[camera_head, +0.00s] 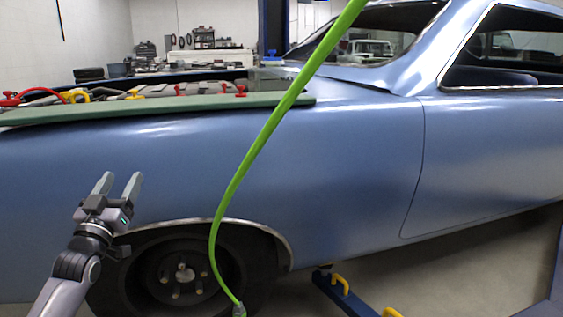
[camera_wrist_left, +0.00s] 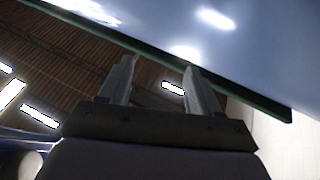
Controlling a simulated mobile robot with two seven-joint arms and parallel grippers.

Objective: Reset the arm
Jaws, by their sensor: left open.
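My left gripper (camera_head: 119,184) is at the lower left of the head view, in front of the blue car's front fender. Its two fingers point upward, apart, with nothing between them. The left wrist view also shows the open, empty fingers (camera_wrist_left: 158,80), with the ceiling and the edge of a blue surface beyond. My right gripper is in neither view.
A blue car (camera_head: 330,150) fills the head view, with its front wheel (camera_head: 180,272) below the gripper. A green mat (camera_head: 150,106) with tools lies over the fender. A green cable (camera_head: 262,135) hangs across the middle. A blue lift arm (camera_head: 340,295) is low on the floor.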

